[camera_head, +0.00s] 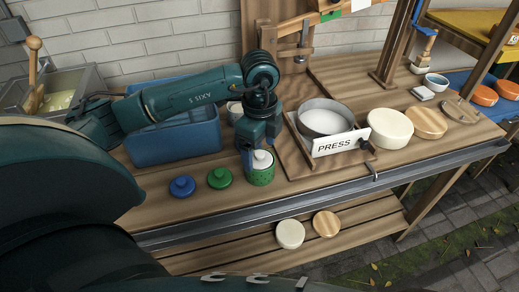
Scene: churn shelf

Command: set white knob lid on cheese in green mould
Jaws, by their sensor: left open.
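The green mould (260,175) stands on the bench, left of the press. The white knob lid (262,159) sits at the mould's top and looks about level. Whether it rests fully on the cheese cannot be told, as the cheese inside is hidden. My left gripper (258,152) points down over the mould, open, with its fingers around or just beside the lid's knob; contact cannot be made out. My right gripper is not in view.
A blue knob lid (182,186) and a green knob lid (220,178) lie left of the mould. A blue tub (172,138) stands behind them. The press board with its "PRESS" sign (340,143) is close on the right. The bench's front edge (300,197) is near.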

